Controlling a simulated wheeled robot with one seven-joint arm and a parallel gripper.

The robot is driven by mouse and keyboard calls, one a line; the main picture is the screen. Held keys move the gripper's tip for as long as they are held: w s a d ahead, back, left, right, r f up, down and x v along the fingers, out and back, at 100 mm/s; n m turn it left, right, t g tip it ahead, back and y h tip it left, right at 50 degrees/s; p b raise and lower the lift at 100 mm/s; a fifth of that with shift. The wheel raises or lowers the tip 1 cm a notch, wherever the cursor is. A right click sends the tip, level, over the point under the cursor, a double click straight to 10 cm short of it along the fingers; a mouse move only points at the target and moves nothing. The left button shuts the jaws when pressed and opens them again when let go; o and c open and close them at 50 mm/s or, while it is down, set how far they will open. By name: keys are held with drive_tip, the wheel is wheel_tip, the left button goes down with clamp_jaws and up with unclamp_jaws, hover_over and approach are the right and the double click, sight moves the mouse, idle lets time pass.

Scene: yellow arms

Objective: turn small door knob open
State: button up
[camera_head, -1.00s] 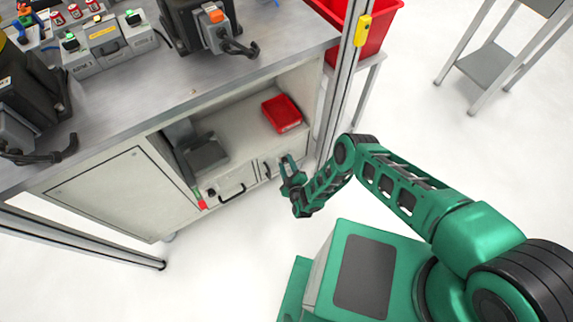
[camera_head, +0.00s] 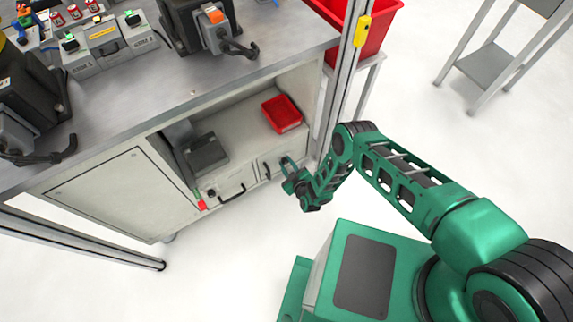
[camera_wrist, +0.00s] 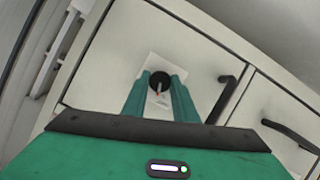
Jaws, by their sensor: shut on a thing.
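The small door (camera_wrist: 195,50) is a pale cabinet panel with a black bar handle (camera_wrist: 222,98) to the right of the knob in the wrist view. A round black knob (camera_wrist: 159,80) with an orange-and-white mark sits on a white label on this door. My gripper (camera_wrist: 160,86) is shut on the knob, one green finger on each side. In the head view my gripper (camera_head: 288,165) reaches the cabinet front from the right, and its fingers hide the knob there. The door looks flush with the cabinet front.
Left of the small door is a drawer with a black handle (camera_head: 232,192). A red bin (camera_head: 282,113) and a dark box (camera_head: 205,153) stand on the open shelf above. A metal post (camera_head: 345,90) rises near my arm. The floor in front is clear.

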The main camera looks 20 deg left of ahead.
drive_tip(key=m+g+y, duration=0.1)
drive_tip(key=m, duration=0.1)
drive_tip(key=m+g+y, duration=0.1)
drive_tip(key=m, duration=0.1)
drive_tip(key=shift+w+d, duration=0.2)
drive_tip(key=m+g, duration=0.1)
drive_tip(key=m+g+y, duration=0.1)
drive_tip(key=m, duration=0.1)
drive_tip(key=shift+w+d+f+m+y, duration=0.1)
drive_tip(key=shift+w+d+m+y, duration=0.05)
drive_tip(key=shift+m+y, duration=0.15)
drive_tip(key=shift+w+d+m+y, duration=0.1)
drive_tip(key=shift+w+m+y, duration=0.05)
drive_tip(key=shift+m+y, duration=0.15)
idle(0.3)
drive_tip(key=o, duration=0.8)
drive_tip(key=shift+c, duration=0.2)
drive_tip(key=shift+o, duration=1.4)
